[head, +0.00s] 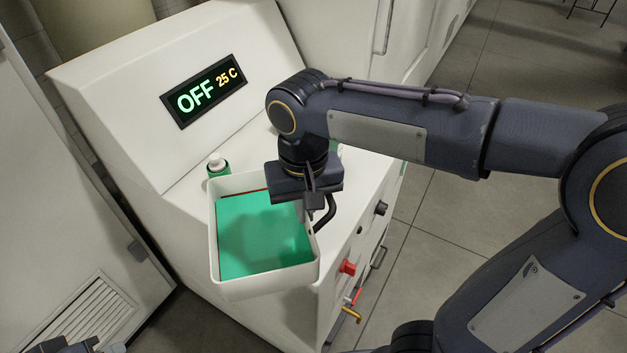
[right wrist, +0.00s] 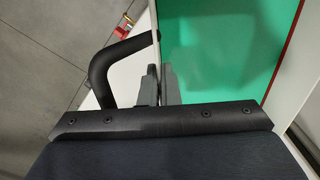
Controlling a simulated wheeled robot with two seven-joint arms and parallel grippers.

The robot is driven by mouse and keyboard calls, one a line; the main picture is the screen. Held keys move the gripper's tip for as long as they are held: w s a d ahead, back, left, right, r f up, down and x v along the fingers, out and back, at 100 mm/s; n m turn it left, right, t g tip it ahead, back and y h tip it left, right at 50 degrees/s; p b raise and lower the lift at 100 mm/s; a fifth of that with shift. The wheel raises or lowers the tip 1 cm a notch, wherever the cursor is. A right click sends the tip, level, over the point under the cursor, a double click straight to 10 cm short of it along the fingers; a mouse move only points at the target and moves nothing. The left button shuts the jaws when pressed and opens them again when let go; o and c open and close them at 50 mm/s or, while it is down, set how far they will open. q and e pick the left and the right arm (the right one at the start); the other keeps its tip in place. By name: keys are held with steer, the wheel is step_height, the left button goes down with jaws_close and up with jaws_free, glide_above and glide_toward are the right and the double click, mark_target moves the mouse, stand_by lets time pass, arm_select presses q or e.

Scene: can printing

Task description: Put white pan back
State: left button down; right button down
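The white pan (head: 264,286) is a rectangular box with a green inside, at the front of the white machine in the head view. It also shows in the right wrist view (right wrist: 291,60). A black curved handle (head: 325,213) sticks out on its right side. My right gripper (head: 311,200) points down at the pan's right wall near that handle. In the right wrist view its two fingers (right wrist: 160,85) are close together, one on each side of the wall. A small part of what looks like my left gripper (head: 90,346) shows at the bottom left edge; its fingers are not clear.
The white machine (head: 130,110) has a display (head: 204,91) reading OFF 25 C. A small green and white bottle-like item (head: 217,167) stands behind the pan. Open floor lies to the right.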

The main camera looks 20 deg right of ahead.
steer(key=shift+w+d+f+p, duration=0.25)
steer(key=shift+w+d+f, duration=0.9)
steer(key=shift+w+f, duration=0.7)
steer(key=shift+w+d+f+p, duration=0.3)
steer(key=shift+w+d+f, duration=1.05)
steer(key=shift+f, duration=0.85)
steer(key=shift+w+d+f+p, duration=0.25)
steer(key=shift+w+d+f, duration=0.7)
steer(key=shift+w+f, duration=1)
steer(key=shift+f, duration=0.1)
steer(key=shift+f, duration=0.15)
steer(key=c, duration=1.7)
jaws_free()
steer(key=shift+s, duration=0.1)
